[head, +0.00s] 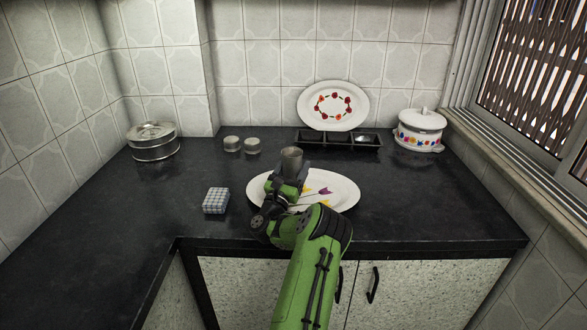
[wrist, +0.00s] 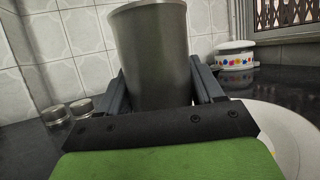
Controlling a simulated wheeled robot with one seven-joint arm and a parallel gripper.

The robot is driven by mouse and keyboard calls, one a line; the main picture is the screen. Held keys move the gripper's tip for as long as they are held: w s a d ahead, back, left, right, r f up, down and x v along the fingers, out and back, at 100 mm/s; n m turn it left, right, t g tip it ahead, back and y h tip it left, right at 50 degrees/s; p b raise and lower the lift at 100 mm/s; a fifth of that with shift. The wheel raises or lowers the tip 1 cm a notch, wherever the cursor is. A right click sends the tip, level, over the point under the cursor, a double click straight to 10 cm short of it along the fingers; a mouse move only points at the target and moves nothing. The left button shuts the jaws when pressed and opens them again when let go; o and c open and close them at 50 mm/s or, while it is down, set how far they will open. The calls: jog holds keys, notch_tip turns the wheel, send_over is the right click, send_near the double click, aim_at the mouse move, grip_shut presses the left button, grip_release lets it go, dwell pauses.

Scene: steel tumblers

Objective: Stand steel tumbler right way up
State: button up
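The steel tumbler (head: 291,160) is a plain grey metal cup over the far left part of the oval plate. My gripper (head: 289,182) reaches it from the near side. In the wrist view the tumbler (wrist: 153,60) stands roughly vertical between the two fingers of my gripper (wrist: 157,88), which lie against its left and right sides. Its upper end looks wider than its lower part. I cannot tell whether that end is open. Its lower end is hidden behind my gripper, so I cannot tell whether it touches the plate.
The white oval plate (head: 340,193) with painted flowers lies under my arm. Behind are a black sectioned tray (head: 340,140), a standing floral plate (head: 333,106) and a lidded pot (head: 419,130). Left are two small tins (head: 242,145), a round steel container (head: 153,142) and a checked box (head: 216,200).

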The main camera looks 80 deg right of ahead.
aim_at(287, 176)
jog(key=shift+o, duration=1.2)
jog(key=shift+f, duration=0.15)
jog(key=shift+r+p, duration=0.35)
jog(key=shift+p, duration=0.05)
jog(key=shift+r+p, duration=0.55)
jog(key=shift+p, duration=0.1)
jog(key=v, duration=0.2)
jog(key=b+v, duration=0.1)
jog(key=v, duration=0.4)
jog(key=shift+w+f, duration=0.1)
jog(key=shift+f, duration=0.2)
jog(key=shift+a+f, duration=0.1)
jog(key=shift+a, duration=0.1)
